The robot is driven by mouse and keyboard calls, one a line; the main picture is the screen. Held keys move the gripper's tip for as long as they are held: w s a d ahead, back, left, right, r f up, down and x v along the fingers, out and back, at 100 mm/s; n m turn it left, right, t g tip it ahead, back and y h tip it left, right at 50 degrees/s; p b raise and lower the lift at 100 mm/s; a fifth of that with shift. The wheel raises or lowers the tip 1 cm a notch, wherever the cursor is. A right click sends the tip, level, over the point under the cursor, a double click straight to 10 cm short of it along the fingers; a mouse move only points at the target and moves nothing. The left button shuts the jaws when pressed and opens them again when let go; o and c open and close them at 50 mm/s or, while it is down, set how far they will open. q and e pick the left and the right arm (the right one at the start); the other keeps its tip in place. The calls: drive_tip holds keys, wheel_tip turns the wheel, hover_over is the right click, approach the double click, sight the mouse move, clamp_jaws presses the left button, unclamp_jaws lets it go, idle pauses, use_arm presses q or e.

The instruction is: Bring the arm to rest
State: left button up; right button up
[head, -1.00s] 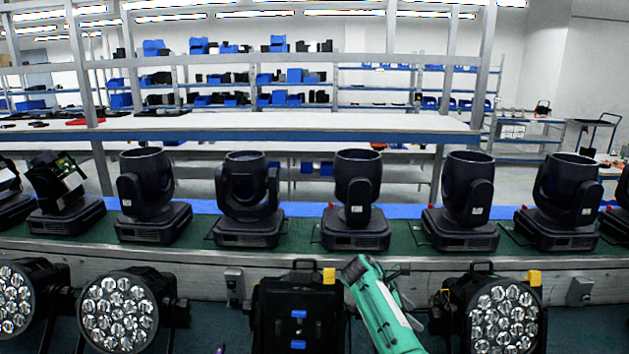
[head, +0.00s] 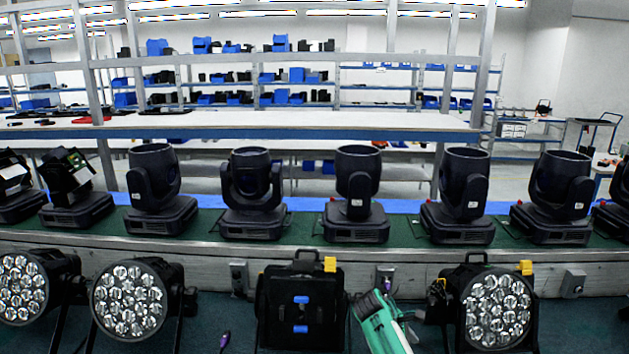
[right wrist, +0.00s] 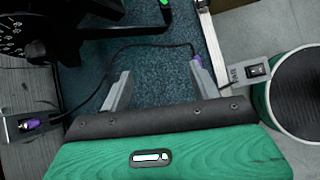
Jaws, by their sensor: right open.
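My right arm (head: 383,328) shows low in the head view, between the dark back of one par can (head: 300,285) and the lit-face side of another par can (head: 497,308). In the right wrist view my right gripper (right wrist: 161,88) is open, its two grey fingers wide apart with only dark floor between them. A purple plug (right wrist: 196,61) on a black cable appears close to the right-hand finger; I cannot tell whether they touch. Another purple plug (right wrist: 29,124) sits at a socket box on the left. My left gripper is not in view.
More par cans (head: 130,300) stand at the left. Several moving-head lights (head: 355,195) line the green-topped bench behind. Socket boxes (head: 238,277) are on its front edge. A purple plug (head: 225,340) shows low in the head view. A black cable (right wrist: 120,55) crosses the wrist view.

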drive_tip(key=s+f+m+t+y, duration=0.15)
drive_tip(key=s+f+m, duration=0.3)
drive_tip(key=s, duration=0.65)
drive_tip(key=s+f+m+y, duration=0.3)
drive_tip(key=s+f, duration=0.3)
drive_tip(key=s, duration=0.5)
drive_tip(key=s+a+r+m+t+y, duration=0.1)
drive_tip(key=s+r+m+y, duration=0.2)
drive_tip(key=s, duration=0.7)
drive_tip(key=s+a+r+m+t+y, duration=0.1)
drive_tip(key=s+a+r+m, duration=0.15)
drive_tip(key=s+r, duration=0.6)
wheel_tip(320, 180, down, 33)
drive_tip(key=s+g, duration=0.1)
drive_tip(key=s, duration=0.2)
drive_tip(key=s+d+f, duration=0.2)
drive_tip(key=s+f, duration=0.7)
drive_tip(key=f, duration=0.1)
drive_tip(key=s+d+f+g, duration=0.1)
drive_tip(key=s+d+f, duration=0.1)
drive_tip(key=s+f, duration=0.8)
drive_tip(key=shift+d+h, duration=0.15)
drive_tip(key=shift+h, duration=0.2)
